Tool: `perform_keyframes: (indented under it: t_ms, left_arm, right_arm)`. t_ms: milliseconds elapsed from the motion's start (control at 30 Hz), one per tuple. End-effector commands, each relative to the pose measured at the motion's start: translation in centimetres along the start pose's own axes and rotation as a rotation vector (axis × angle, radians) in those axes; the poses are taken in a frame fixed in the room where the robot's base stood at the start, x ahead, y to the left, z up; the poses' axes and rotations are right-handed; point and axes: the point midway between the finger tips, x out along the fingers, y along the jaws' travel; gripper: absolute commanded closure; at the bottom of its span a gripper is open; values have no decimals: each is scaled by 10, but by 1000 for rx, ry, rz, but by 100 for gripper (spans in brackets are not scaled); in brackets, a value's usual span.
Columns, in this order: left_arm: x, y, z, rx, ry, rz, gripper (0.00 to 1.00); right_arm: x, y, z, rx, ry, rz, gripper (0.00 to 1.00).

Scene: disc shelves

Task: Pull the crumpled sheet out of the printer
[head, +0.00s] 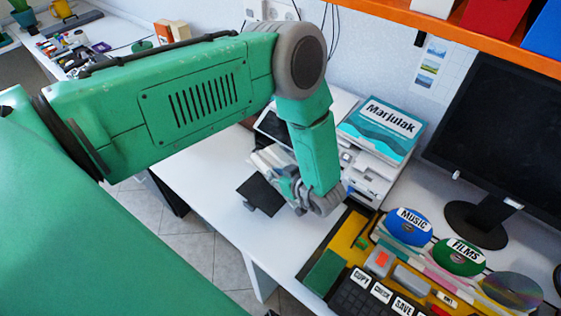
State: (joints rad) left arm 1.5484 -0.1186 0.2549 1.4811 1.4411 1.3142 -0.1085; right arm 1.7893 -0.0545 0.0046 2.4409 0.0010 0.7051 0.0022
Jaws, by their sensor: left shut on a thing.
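The white printer (370,172) stands on the white desk, partly hidden behind my left arm, with a dark tray (262,194) out in front. My left gripper (284,184) is at the printer's front, beside the tray, and is shut on a crumpled whitish sheet (266,160). The gripper and forearm cover much of the printer's front, so I cannot tell how much of the sheet is still inside. My right gripper is not in view.
A box labelled Marjulak (380,131) lies on the printer. To the right are a yellow panel (347,232) with labelled keys, a blue MUSIC disc (408,227), a green FILMS disc (459,256) and a dark monitor (500,130). The desk (205,180) left of the tray is clear.

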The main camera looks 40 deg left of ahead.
Motion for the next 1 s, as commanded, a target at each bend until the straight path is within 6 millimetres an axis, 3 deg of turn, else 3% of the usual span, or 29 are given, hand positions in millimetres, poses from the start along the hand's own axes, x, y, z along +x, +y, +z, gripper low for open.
perform_keyframes:
  t_ms: [600, 1000]
  left_arm:
    - [-9, -36, 0, 1, 3, 1, 100]
    - [-9, -39, 2, 0, 3, 1, 100]
  right_arm:
    - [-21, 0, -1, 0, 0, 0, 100]
    - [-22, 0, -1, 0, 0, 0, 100]
